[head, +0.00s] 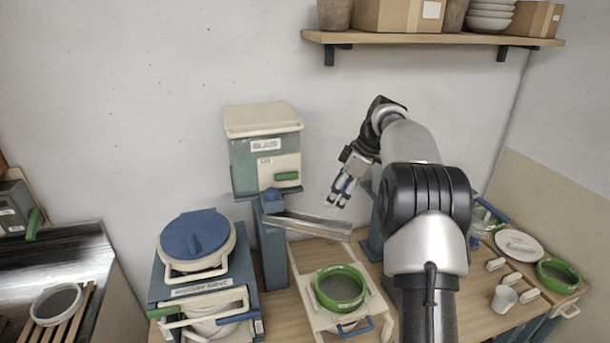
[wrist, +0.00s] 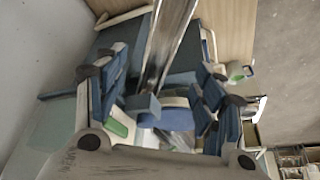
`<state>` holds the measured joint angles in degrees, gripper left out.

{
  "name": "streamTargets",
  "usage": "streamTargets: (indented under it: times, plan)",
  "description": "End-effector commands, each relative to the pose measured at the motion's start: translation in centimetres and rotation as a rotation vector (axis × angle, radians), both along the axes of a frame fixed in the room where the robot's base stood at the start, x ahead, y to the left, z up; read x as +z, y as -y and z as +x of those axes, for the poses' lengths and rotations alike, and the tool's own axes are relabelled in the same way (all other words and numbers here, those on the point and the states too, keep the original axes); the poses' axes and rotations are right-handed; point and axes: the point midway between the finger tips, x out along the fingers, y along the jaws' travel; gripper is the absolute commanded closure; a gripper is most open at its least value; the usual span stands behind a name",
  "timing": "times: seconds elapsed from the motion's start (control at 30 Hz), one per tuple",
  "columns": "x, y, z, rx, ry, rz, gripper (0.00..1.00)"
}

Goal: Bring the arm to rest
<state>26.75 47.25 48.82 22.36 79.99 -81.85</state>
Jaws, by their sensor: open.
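My gripper (head: 341,190) is open and empty in the head view. It hangs in the air with its fingers pointing down and to the left, above the right end of a metal chute (head: 312,226). In the wrist view its two blue-padded fingers (wrist: 158,95) stand wide apart, with the chute (wrist: 168,45) showing beyond them. My arm is raised and bent in front of the bench. Whether the fingertips clear the chute by much is hard to tell.
A glaze dispenser (head: 262,150) stands left of my gripper. A green-rimmed sieve (head: 340,287) sits on a cream stand below. A blue-lidded bucket (head: 197,242) is at the left. A wall shelf (head: 440,39) with boxes and bowls is above. A white plate (head: 519,246) lies at the right.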

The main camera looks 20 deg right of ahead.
Motion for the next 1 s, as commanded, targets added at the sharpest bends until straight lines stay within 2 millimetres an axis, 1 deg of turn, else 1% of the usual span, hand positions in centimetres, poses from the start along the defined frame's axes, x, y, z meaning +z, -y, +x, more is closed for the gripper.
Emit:
streamTargets:
  times: [0.17,0.27,0.37,0.4,0.47,0.5,0.57,0.6,0.67,0.7,0.77,0.8,0.87,0.9,0.97,1.0]
  plan:
    - [0.3,-0.5,-0.2,-0.009,-0.003,-0.003,0.37]
    - [1.4,-1.9,-1.1,-0.05,-0.013,-0.011,0.37]
    - [2.9,-4.5,-3.2,-0.122,-0.031,-0.024,0.37]
    - [3.5,-5.8,-4.3,-0.158,-0.039,-0.029,0.37]
    - [4.1,-7.5,-6.3,-0.216,-0.049,-0.037,0.37]
    - [4.5,-8.7,-7.7,-0.253,-0.054,-0.043,0.37]
    - [4.8,-10.3,-9.9,-0.309,-0.06,-0.049,0.37]
    - [4.9,-11.4,-11.5,-0.346,-0.063,-0.053,0.37]
    - [4.9,-12.8,-14.0,-0.401,-0.063,-0.058,0.37]
    - [4.7,-13.7,-15.7,-0.437,-0.063,-0.061,0.37]
    - [4.2,-15.0,-18.4,-0.491,-0.061,-0.062,0.37]
    - [3.7,-15.8,-20.2,-0.527,-0.057,-0.062,0.37]
    - [2.7,-16.8,-23.0,-0.579,-0.051,-0.061,0.37]
    - [1.9,-17.5,-24.8,-0.614,-0.047,-0.059,0.37]
    - [0.4,-18.2,-27.6,-0.665,-0.038,-0.054,0.37]
    - [-0.6,-18.7,-29.4,-0.697,-0.031,-0.049,0.37]
